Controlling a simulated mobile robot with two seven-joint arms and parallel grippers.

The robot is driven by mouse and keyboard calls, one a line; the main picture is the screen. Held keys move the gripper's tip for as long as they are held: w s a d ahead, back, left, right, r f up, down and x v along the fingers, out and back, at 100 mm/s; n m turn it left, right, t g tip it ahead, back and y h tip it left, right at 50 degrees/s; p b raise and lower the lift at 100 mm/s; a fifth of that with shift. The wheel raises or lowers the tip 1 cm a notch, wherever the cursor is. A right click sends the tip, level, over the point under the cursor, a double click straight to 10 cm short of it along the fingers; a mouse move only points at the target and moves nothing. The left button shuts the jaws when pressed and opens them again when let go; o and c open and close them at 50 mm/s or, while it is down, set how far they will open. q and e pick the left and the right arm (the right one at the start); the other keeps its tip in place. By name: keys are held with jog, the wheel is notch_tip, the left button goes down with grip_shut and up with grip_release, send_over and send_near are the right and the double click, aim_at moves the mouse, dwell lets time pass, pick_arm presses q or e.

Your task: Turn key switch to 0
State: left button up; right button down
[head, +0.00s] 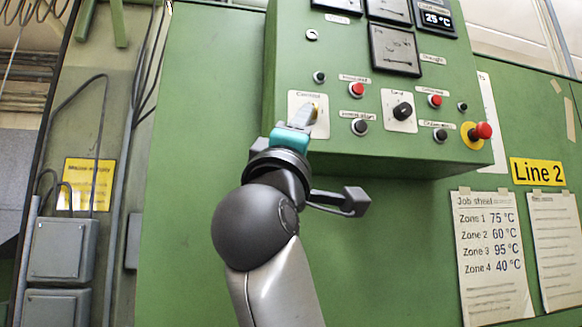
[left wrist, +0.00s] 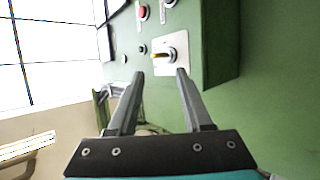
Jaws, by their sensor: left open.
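The key switch (left wrist: 173,52) sits on a pale square plate on the green control box. In the left wrist view its yellow key (left wrist: 160,56) sticks out towards the picture's left. In the head view my gripper partly covers the switch plate (head: 296,100), and the key is hard to make out. My left gripper (left wrist: 160,74) is open and empty. In the left wrist view its two fingertips lie just below the switch, apart from each other, with the key beyond the gap. It also shows in front of the plate in the head view (head: 309,114). My right gripper is not in view.
Red buttons (head: 357,90), a black rotary knob (head: 402,110) and a red emergency stop (head: 481,131) stick out right of the switch. Meters (head: 395,50) are above. A job sheet (head: 492,255) hangs at the lower right. The space below the box is free.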

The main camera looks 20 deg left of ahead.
pick_arm(q)
jog(key=b+v, duration=0.2)
jog(key=v, duration=0.6)
dwell(0.4)
